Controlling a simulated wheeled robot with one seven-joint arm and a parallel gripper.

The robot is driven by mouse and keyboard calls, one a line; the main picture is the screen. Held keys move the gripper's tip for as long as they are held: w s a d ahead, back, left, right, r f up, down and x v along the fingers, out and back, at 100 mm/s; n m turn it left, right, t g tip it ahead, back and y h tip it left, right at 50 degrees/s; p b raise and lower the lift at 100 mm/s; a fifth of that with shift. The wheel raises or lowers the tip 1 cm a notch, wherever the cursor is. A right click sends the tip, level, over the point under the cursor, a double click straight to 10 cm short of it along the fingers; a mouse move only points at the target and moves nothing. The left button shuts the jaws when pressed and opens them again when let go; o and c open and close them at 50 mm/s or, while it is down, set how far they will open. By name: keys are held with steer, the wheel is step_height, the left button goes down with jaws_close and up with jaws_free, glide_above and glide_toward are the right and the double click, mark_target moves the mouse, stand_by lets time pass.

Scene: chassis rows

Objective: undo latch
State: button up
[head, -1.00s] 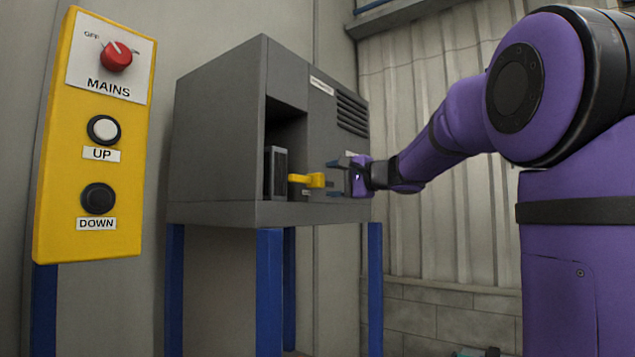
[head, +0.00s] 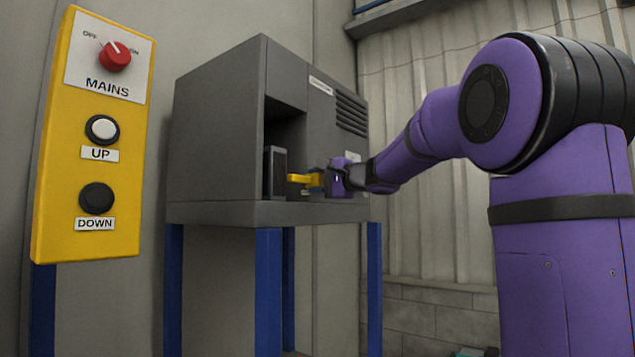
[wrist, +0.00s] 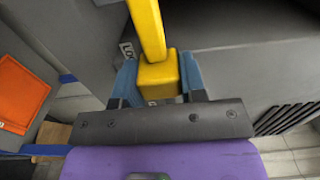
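The yellow latch handle (head: 300,179) sticks out at the lower front of the grey cabinet, beside a dark upright panel in its open bay. My gripper (head: 316,181) is at the handle's near end. In the wrist view, the blue fingers of my gripper (wrist: 159,82) stand on both sides of the handle's yellow end block (wrist: 158,72). The block fills the space between them, and the fingers appear shut on it. The handle's narrower yellow arm runs away from the block. The fingers partly hide the handle in the head view.
The grey cabinet (head: 218,140) stands on blue legs (head: 269,290). A yellow control panel (head: 60,150) on the left has a red MAINS knob (head: 115,56), a white UP button (head: 102,129) and a black DOWN button (head: 97,198). An orange patch (wrist: 20,90) shows at the wrist view's left.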

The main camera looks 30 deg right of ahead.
steer(key=w+d, duration=0.1)
steer(key=d, duration=0.2)
steer(key=w+d, duration=0.1)
steer(key=d, duration=0.2)
steer(key=w+d, duration=0.1)
steer(key=d, duration=0.2)
steer(key=shift+w+d, duration=0.1)
steer(key=shift+w, duration=0.1)
jaws_close()
steer(key=shift+d, duration=0.3)
steer(key=o, duration=1.2)
jaws_free()
steer(key=shift+d, duration=0.1)
steer(key=shift+c, duration=0.2)
steer(key=v, duration=1)
steer(key=shift+s, duration=0.35)
steer(key=shift+d, duration=0.1)
